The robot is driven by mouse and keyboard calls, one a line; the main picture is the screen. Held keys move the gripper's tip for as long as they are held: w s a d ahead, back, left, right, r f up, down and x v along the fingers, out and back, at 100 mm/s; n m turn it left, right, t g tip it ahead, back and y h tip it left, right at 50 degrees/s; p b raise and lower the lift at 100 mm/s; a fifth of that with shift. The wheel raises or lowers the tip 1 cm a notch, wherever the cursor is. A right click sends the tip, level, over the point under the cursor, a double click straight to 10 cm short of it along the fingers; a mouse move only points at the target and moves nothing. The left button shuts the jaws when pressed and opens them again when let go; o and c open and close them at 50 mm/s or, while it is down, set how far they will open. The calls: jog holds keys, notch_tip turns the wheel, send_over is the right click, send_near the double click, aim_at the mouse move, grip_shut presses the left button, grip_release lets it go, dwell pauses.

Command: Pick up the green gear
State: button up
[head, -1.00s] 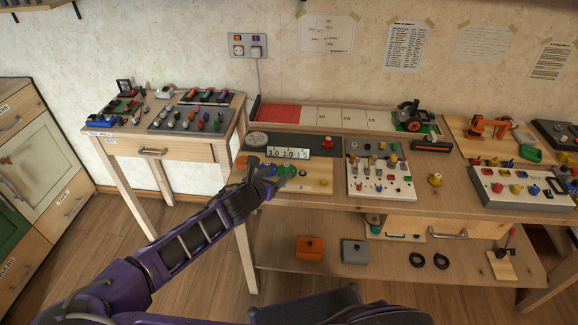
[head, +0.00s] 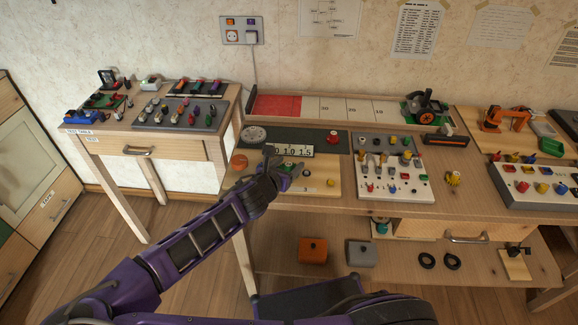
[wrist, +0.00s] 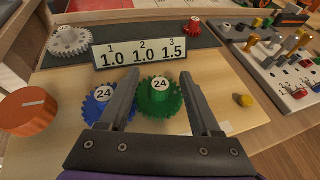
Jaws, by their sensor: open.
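The green gear (wrist: 160,100), marked 24, lies on the light wooden board in the wrist view. My gripper (wrist: 160,78) is open, with one finger on each side of the green gear's hub. The fingers reach over the gear; whether they touch it I cannot tell. In the head view my gripper (head: 283,163) is over the board and hides much of the green gear (head: 287,168). The blue gear (wrist: 97,105), also marked 24, is directly left of the green one, partly behind my left finger.
A number plate (wrist: 146,53) stands just behind the gears. An orange knob (wrist: 28,110) is at left, a small yellow peg (wrist: 243,100) at right. A grey gear (wrist: 69,40) and a red gear (wrist: 193,27) lie farther back. A panel with pegs (wrist: 270,60) is at right.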

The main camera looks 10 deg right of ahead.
grip_shut()
dwell(0.4)
